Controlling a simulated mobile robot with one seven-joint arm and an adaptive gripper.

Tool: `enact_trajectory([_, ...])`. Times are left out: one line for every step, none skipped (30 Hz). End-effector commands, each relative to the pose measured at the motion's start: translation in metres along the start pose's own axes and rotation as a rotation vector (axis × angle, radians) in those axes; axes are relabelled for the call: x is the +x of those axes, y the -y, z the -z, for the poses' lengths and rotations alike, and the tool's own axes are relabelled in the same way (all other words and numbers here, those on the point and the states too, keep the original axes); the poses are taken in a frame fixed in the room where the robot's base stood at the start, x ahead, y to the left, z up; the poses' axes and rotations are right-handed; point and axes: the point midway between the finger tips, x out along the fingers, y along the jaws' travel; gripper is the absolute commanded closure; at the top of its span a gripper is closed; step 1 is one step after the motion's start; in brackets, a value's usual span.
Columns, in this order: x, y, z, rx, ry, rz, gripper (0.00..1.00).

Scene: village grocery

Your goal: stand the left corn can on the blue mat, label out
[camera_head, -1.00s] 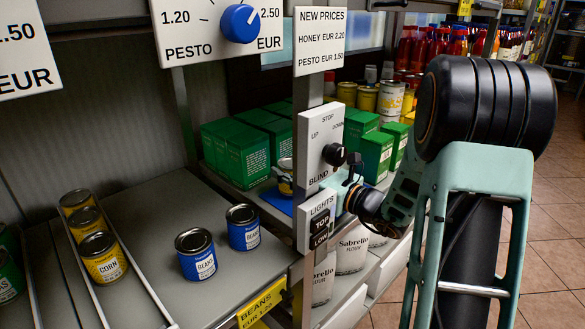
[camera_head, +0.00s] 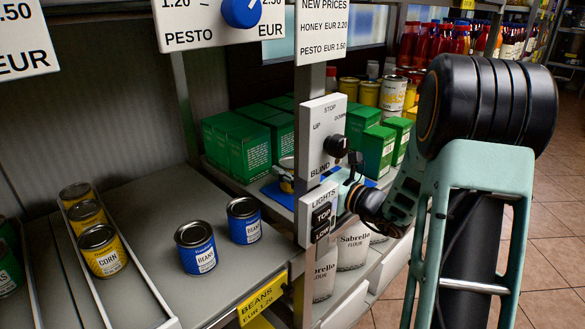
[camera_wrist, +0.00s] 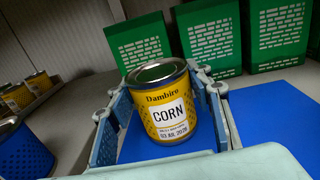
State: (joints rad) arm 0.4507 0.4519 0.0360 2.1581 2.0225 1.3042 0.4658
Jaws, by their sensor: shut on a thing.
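A yellow and dark blue corn can (camera_wrist: 166,108) sits between the blue pads of my gripper (camera_wrist: 163,100), which is shut on it. Its white CORN label faces the wrist camera, and the can looks upright, slightly leaning in that picture. The blue mat (camera_wrist: 272,108) lies under and around it; I cannot tell whether the can's base touches the mat. In the head view the can (camera_head: 287,184) shows only partly at the left edge of the switch post, above the mat (camera_head: 276,196). My fingers are mostly hidden there behind the post.
Green boxes (camera_head: 240,150) stand close behind the mat. The switch post (camera_head: 323,150) stands in front. Two beans cans (camera_head: 196,250) are on the shelf to the left, with corn cans (camera_head: 103,252) in a railed lane farther left. Flour bags (camera_head: 353,248) stand below.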

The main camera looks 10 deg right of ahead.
Motion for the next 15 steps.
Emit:
enact_trajectory([0.0001,0.0001,0.0012,0.0,0.002,0.0,0.85])
enact_trajectory([0.0001,0.0001,0.0018,0.0,0.002,0.0,0.85])
enact_trajectory([0.0001,0.0001,0.0026,0.0,0.002,0.0,0.85])
enact_trajectory([0.0001,0.0001,0.0015,-0.001,0.002,0.0,0.5])
enact_trajectory([0.0001,0.0001,0.0013,-0.001,0.002,0.0,0.47])
enact_trajectory([0.0001,0.0001,0.0014,0.0,0.002,0.0,0.43])
enact_trajectory([0.0001,0.0001,0.0014,0.0,0.001,0.0,0.39])
enact_trajectory([0.0001,0.0,0.0015,0.0,0.001,0.0,0.36])
enact_trajectory([0.0001,0.0001,0.0015,0.0,0.001,0.0,0.33])
enact_trajectory([0.0001,0.0,0.0016,0.0,0.001,0.0,0.33])
enact_trajectory([0.0001,0.0,0.0016,0.0,0.001,0.0,0.33])
enact_trajectory([0.0001,0.0,0.0017,0.0,0.001,0.0,0.33])
enact_trajectory([0.0,0.0,0.0017,0.0,0.001,0.0,0.33])
enact_trajectory([0.0,0.0,0.0018,0.0,0.001,0.0,0.33])
enact_trajectory([-0.0001,0.0,0.0027,0.001,-0.001,0.0,0.33])
